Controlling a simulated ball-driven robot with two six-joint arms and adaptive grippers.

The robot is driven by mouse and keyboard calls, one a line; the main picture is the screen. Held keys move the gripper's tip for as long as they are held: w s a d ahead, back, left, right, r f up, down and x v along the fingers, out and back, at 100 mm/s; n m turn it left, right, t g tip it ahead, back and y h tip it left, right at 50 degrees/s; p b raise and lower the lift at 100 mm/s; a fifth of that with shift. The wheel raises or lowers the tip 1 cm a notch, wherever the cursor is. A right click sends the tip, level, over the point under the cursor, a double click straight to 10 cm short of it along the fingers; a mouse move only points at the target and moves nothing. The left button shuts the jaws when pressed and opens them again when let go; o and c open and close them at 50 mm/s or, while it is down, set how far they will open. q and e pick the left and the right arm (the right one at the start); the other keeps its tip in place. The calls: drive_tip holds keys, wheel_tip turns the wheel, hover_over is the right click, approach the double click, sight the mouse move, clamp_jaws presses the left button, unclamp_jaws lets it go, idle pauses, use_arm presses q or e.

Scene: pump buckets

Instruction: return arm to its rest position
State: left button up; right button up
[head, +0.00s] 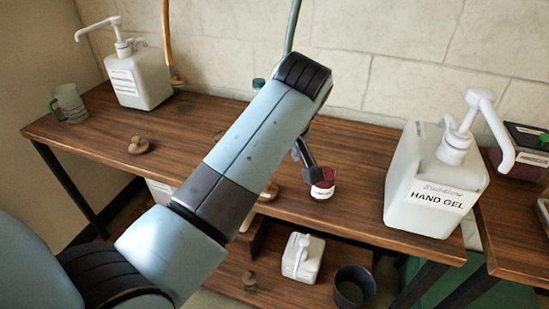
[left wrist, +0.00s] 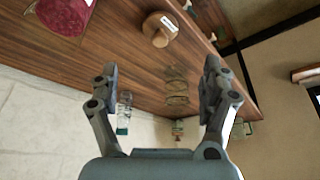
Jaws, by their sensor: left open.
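My left arm crosses the head view from the lower left. Its gripper (head: 308,160) is mostly hidden behind the arm link; only a dark finger shows, near a red jar with a white label (head: 322,184). In the left wrist view the left gripper (left wrist: 160,82) has its two fingers spread wide, with nothing between them. Past the fingers are a clear glass (left wrist: 177,90) and a clear bottle with a teal cap (left wrist: 124,112). My right gripper is not in view.
The wooden table (head: 90,140) holds a white pump bottle (head: 140,82), a mug (head: 68,103), a wooden knob-like piece (head: 140,146) and a large hand gel bottle (head: 432,185). The lower shelf holds another pump bottle (head: 302,258) and a dark bucket (head: 353,288).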

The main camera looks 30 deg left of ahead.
use_arm(q)
drive_tip(key=shift+f, duration=0.1)
idle(0.3)
drive_tip(key=s+a+f+m+g+b, duration=0.1)
drive_tip(key=s+f+m+b, duration=0.1)
drive_tip(key=s+f, duration=0.75)
drive_tip(key=s+a+f+m+g+b, duration=0.15)
drive_tip(key=s+f, duration=0.45)
drive_tip(key=f, duration=0.6)
drive_tip(key=s+a+f+m+g+b, duration=0.1)
drive_tip(key=s+f+g+b, duration=0.15)
drive_tip(key=s+f, duration=0.7)
drive_tip(key=s+a+f+m+t+h+b, duration=0.1)
drive_tip(key=s+f+m, duration=0.6)
drive_tip(key=s+f, duration=1)
drive_tip(key=shift+s+m+t+h+b, duration=0.35)
drive_tip(key=shift+s+t+h+b, duration=0.4)
drive_tip(key=shift+s+t+h, duration=0.35)
